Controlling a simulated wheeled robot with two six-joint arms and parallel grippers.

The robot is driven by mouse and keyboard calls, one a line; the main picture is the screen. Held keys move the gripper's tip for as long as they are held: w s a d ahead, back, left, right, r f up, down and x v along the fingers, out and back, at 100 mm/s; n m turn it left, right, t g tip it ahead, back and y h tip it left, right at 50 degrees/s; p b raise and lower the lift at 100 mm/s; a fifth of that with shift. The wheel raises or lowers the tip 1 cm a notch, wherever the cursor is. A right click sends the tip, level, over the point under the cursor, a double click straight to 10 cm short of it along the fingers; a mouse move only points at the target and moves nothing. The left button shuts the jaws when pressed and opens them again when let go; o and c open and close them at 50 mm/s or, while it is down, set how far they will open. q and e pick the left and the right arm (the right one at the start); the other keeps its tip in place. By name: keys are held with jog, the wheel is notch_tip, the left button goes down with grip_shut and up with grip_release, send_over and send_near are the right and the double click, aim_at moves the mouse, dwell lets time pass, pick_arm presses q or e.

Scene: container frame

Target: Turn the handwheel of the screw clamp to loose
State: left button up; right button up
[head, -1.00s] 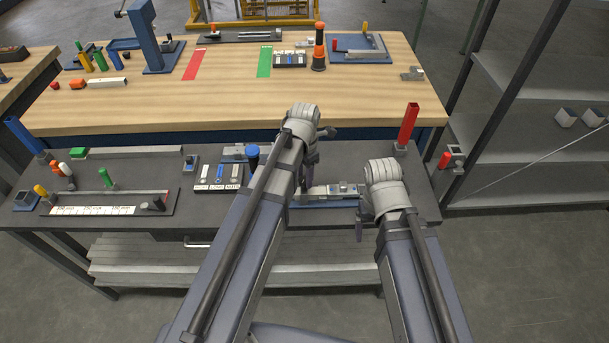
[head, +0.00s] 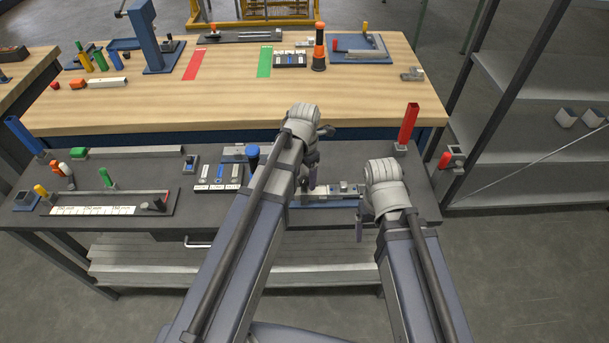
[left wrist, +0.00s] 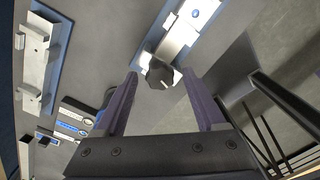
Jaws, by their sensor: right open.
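The screw clamp (head: 345,190) lies on a blue base on the dark front bench, partly hidden by my left arm in the head view. In the left wrist view its pale metal body (left wrist: 182,32) runs up to the right, and its dark, knob-like handwheel (left wrist: 160,75) faces me. My left gripper (head: 311,182) is at the left end of the clamp. Its two purple fingers are apart, with the handwheel showing between their tips; contact cannot be told. My right gripper (head: 359,229) is open, pointing down near the bench's front edge, right of the clamp, mostly hidden by its wrist.
A blue-capped post (head: 252,153) and a labelled block (head: 219,177) stand left of my left arm. A red upright block (head: 408,124) stands at the bench's right end. A wooden table (head: 240,105) lies behind, and grey shelving (head: 530,80) is at the right.

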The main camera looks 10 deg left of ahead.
aim_at(305, 179)
pick_arm(q)
jog(key=shift+r, duration=0.1)
notch_tip(305, 179, up, 8)
jog(key=p, duration=0.8)
jog(key=shift+f, duration=0.2)
jog(key=shift+s+d, duration=0.1)
jog(key=s+d+f+m+b, duration=0.1)
jog(key=s+d+m, duration=0.2)
jog(key=m, duration=0.8)
jog(key=s+d+f+m+b, duration=0.1)
jog(key=s+d+m+b, duration=0.1)
jog(key=s+m, duration=0.4)
jog(key=s+d+f+m+y+b, duration=0.1)
jog(key=s+d+m, duration=0.3)
jog(key=m, duration=1.1)
jog(key=shift+s+d+f+m, duration=0.25)
jog(key=shift+f+m, duration=0.15)
jog(key=shift+f, duration=0.15)
